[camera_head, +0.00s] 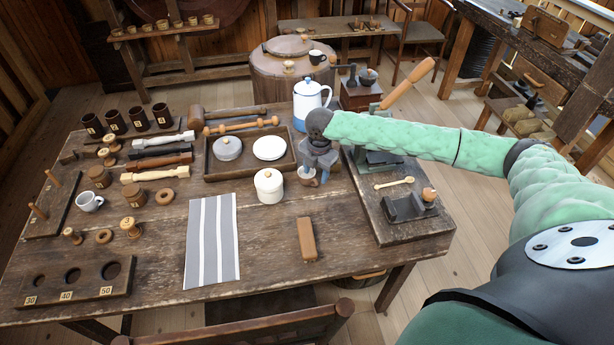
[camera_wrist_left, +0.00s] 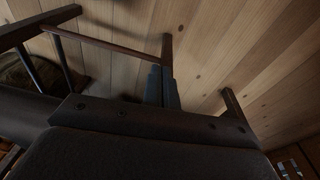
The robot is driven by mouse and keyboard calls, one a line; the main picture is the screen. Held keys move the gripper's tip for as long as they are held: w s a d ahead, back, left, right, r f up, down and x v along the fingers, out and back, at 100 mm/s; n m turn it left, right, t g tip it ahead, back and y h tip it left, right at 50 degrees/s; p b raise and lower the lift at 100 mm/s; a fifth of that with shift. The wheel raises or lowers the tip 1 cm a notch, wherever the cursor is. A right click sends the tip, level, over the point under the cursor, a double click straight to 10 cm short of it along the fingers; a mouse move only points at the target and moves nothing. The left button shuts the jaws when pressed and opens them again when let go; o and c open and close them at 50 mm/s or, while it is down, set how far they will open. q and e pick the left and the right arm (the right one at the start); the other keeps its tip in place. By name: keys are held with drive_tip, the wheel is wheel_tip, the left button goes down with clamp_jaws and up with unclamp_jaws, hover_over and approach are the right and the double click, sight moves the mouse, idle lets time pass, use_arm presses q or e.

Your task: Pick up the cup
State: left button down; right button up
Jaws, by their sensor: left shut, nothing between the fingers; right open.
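My right gripper (camera_head: 313,177) points down over the table, right of the white lidded jar (camera_head: 269,186), far from both cups. It is open. A small brownish thing shows at its fingertips, mostly hidden. In the left wrist view my left gripper (camera_wrist_left: 164,88) is shut and empty, above the floor by dark chair-like bars. My left arm is not in the head view.
Several brown wooden cups (camera_head: 115,121) stand at the table's back left. A blue-white pot (camera_head: 311,98) and a tray (camera_head: 219,173) stand at the back. A striped cloth (camera_head: 212,240) and brown block (camera_head: 307,239) lie in front. A chair back (camera_head: 240,331) stands at the front edge.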

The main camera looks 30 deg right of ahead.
drive_tip(key=shift+a+f+p, duration=0.1)
drive_tip(key=shift+f+p, duration=0.35)
drive_tip(key=shift+f, duration=1.15)
use_arm(q)
drive_tip(key=f, duration=0.3)
drive_tip(key=shift+s+a+f, duration=0.3)
drive_tip(key=shift+s+a, duration=0.05)
use_arm(e)
clamp_jaws()
